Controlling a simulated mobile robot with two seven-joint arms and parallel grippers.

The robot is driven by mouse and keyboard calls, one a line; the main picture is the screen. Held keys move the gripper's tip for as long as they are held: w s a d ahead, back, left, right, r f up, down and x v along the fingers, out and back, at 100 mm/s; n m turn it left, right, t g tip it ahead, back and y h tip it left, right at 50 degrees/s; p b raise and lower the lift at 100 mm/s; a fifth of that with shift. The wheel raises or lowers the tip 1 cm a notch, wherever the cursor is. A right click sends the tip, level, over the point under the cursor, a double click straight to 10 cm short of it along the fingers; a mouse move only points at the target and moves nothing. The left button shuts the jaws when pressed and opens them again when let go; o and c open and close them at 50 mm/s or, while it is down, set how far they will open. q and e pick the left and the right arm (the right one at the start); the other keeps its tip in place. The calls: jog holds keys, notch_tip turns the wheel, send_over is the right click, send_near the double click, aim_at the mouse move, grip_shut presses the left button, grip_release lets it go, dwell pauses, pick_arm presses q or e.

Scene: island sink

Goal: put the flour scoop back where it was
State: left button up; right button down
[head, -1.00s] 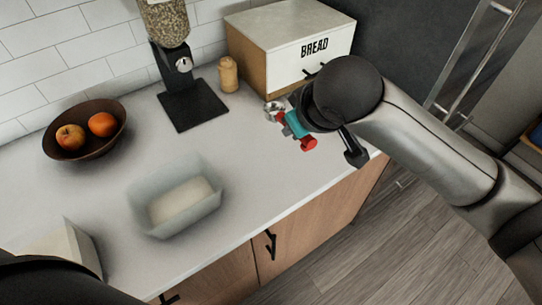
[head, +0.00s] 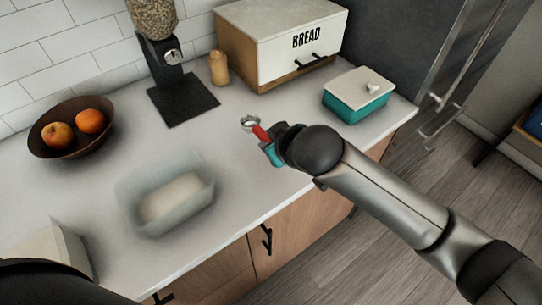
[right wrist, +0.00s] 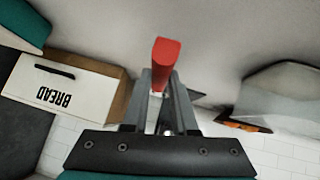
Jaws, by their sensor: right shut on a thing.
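The flour scoop has a silvery metal bowl (head: 249,121) and a red handle (head: 260,132). My right gripper (head: 267,143) is shut on the red handle and holds the scoop over the counter, left of the bread box. In the right wrist view the red handle (right wrist: 165,55) stands up between the fingers; the scoop's bowl is mostly hidden there. A translucent tub (head: 205,197) with white, flour-like contents stands on the counter to the lower left of the scoop, apart from it. My left gripper is not in view.
A bread box (head: 300,50), a grinder (head: 185,98) and a small wooden shaker (head: 219,68) stand along the back. A fruit bowl (head: 70,140) is at the left. A teal dish with a white lid (head: 358,95) is at the right. The counter between scoop and tub is clear.

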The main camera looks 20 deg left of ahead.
jog(key=shift+f+b, duration=0.5)
jog(key=shift+f, duration=1.8)
jog(key=shift+f, duration=0.1)
jog(key=c, duration=0.7)
grip_release()
jog(key=p+v, duration=0.3)
jog(key=v, duration=0.9)
